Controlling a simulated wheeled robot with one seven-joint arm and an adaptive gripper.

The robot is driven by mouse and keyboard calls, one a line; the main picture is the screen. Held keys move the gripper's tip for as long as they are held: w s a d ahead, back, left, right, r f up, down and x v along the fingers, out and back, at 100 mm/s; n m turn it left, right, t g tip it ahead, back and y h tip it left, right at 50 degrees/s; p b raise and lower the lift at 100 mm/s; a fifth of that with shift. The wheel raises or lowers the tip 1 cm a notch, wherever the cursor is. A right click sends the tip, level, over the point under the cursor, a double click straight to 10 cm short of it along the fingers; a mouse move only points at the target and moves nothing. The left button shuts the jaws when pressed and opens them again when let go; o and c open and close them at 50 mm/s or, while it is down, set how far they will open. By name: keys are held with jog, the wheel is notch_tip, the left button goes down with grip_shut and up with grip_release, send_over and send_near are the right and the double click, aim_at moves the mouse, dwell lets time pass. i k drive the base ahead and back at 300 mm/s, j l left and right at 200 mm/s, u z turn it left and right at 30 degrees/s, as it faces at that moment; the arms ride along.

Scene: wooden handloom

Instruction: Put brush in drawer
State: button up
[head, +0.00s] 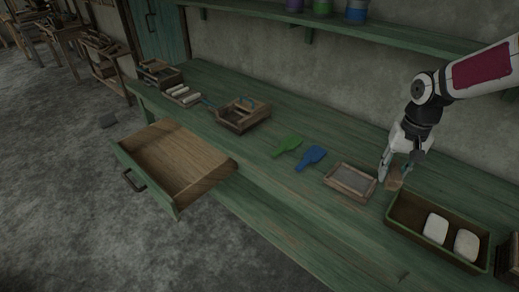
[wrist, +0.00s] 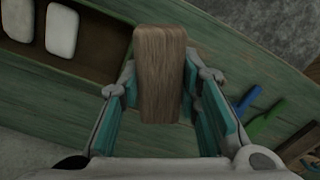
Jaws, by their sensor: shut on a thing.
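The brush appears to be the brown wooden block (head: 394,181) between my fingers; no bristles can be made out. In the wrist view the block (wrist: 160,70) stands between the two finger pads, its broad wood-grained face to the camera. My gripper (head: 395,172) is shut on it, at the right of the bench, beside the left end of a green tray; it also shows in the wrist view (wrist: 160,105). I cannot tell whether the block touches the bench. The drawer (head: 175,160) is pulled open at the bench front on the left, and its visible floor is empty.
The green tray (head: 400,225) holds two white blocks. A shelf (head: 330,25) runs along the wall above. The bench front is clear.

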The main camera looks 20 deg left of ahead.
aim_at(182, 164)
jog(key=j+u, duration=0.1)
jog(key=u, duration=0.3)
jog(key=i+u, duration=0.15)
jog(key=u, duration=0.3)
jog(key=i+u, duration=0.1)
jog(key=u, duration=0.3)
jog(key=i+u, duration=0.1)
jog(key=u, duration=0.3)
